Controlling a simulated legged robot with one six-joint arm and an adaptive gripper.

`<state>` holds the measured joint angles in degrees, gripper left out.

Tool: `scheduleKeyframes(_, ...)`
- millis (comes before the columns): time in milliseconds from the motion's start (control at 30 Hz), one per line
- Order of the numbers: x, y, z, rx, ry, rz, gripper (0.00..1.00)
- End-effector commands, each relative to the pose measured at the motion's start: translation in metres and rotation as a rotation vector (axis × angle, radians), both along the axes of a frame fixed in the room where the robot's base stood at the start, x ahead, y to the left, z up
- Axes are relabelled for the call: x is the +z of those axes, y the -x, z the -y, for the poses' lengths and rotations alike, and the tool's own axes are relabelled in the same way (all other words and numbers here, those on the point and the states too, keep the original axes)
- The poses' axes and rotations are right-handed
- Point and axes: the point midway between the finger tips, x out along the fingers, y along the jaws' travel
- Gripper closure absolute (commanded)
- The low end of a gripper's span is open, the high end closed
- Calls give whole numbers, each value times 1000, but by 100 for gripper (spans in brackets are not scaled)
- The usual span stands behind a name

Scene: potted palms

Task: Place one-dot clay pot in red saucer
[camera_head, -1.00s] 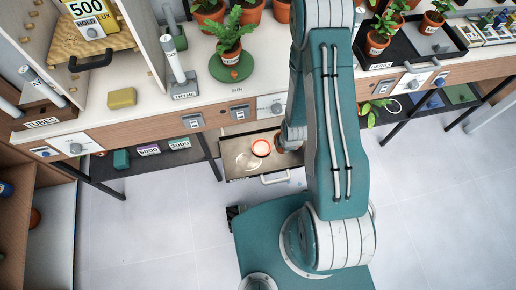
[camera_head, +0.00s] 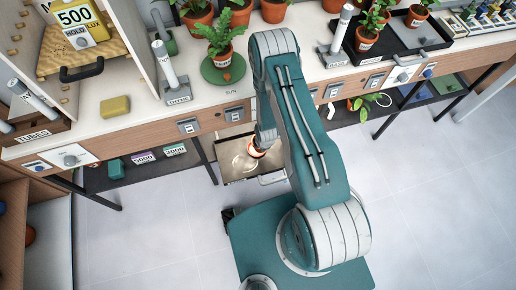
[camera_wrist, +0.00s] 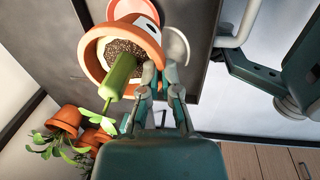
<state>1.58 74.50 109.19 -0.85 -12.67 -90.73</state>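A clay pot (camera_wrist: 96,62) with dark soil and a thick green stem fills the upper left of the wrist view. A white patch with a dark mark shows on its far side; I cannot count dots surely. In the head view this pot (camera_head: 256,148) is in the pulled-out drawer, partly behind my arm. My gripper (camera_wrist: 161,72) is at the pot's near rim, its fingertips close together and overlapping the rim in view. I cannot tell whether they pinch it. In the head view the gripper is hidden by my arm.
The drawer (camera_head: 226,173) is below the bench, with a pale round shape inside and a handle in front. On the bench, a potted plant (camera_head: 220,44) stands on a green saucer (camera_head: 222,72). A yellow sponge-like block (camera_head: 115,106) lies left. The floor in front is clear.

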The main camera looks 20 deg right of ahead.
Motion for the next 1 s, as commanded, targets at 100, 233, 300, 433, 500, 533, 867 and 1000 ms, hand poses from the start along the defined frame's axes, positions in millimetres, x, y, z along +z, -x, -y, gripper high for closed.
scheduleKeyframes(100, -20, -16, -5, 2, -1, 2, 100)
scheduleKeyframes(233, -31, -25, -8, 0, -1, 2, 100)
scheduleKeyframes(300, -35, -28, -9, 0, -1, 2, 100)
scheduleKeyframes(433, -51, -31, -11, 0, 0, -2, 100)
scheduleKeyframes(500, -61, -31, -11, 0, 0, -1, 100)
scheduleKeyframes(533, -65, -31, -11, 0, 0, -1, 100)
scheduleKeyframes(867, -70, -32, -10, 0, 0, 2, 100)
scheduleKeyframes(1000, -71, -31, -10, 0, 0, 0, 70)
